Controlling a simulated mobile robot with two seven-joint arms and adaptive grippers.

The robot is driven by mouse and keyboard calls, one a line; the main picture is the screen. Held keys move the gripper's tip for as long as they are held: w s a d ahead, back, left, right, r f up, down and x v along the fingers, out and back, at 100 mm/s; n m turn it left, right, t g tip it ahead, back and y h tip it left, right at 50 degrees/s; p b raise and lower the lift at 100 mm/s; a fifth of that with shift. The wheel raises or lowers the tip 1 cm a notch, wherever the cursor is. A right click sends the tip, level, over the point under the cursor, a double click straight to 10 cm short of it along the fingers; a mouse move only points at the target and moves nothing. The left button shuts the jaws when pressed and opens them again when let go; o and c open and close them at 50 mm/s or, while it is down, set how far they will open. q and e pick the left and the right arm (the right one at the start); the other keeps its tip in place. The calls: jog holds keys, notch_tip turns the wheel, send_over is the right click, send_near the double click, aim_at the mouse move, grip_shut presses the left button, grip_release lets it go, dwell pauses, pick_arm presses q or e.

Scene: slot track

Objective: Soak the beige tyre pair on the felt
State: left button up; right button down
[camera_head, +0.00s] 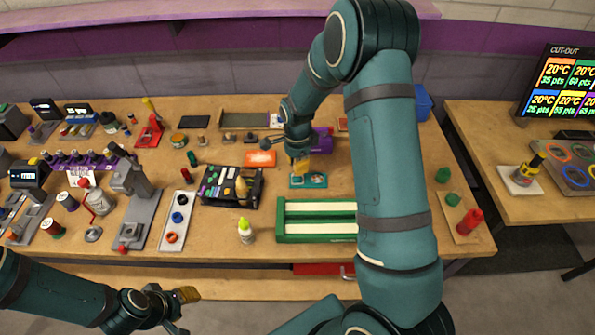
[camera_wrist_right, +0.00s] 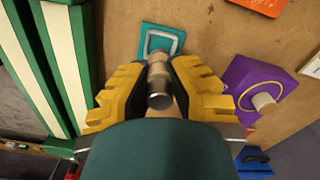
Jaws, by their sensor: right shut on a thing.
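My right gripper (camera_head: 300,166) is low over the bench above a small teal plate (camera_head: 318,181). In the right wrist view its yellow fingers (camera_wrist_right: 160,82) are shut on a small beige and metallic cylindrical part (camera_wrist_right: 157,74), which looks like the beige tyre pair. In that view the teal plate (camera_wrist_right: 178,37), with a pale square outline, lies just beyond the part. A green tray with cream strips (camera_head: 316,207), possibly the felt, lies in front of the plate; it also shows in the wrist view (camera_wrist_right: 65,50). My left gripper (camera_head: 172,305) is at lower left, off the bench front; its fingers are unclear.
A purple block (camera_head: 322,140) stands behind right of the plate and an orange piece (camera_head: 261,158) behind left. A black sorting tray (camera_head: 212,197) and a yellow-green bottle (camera_head: 245,232) are to the left.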

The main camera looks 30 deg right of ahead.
jog(key=shift+f, duration=1.6)
jog(key=shift+f, duration=0.15)
jog(key=c, duration=1)
grip_release()
jog(key=shift+o, duration=0.2)
jog(key=shift+r, duration=0.35)
notch_tip(320, 180, up, 12)
jog(key=shift+f+p, duration=0.1)
jog(key=shift+p, duration=0.45)
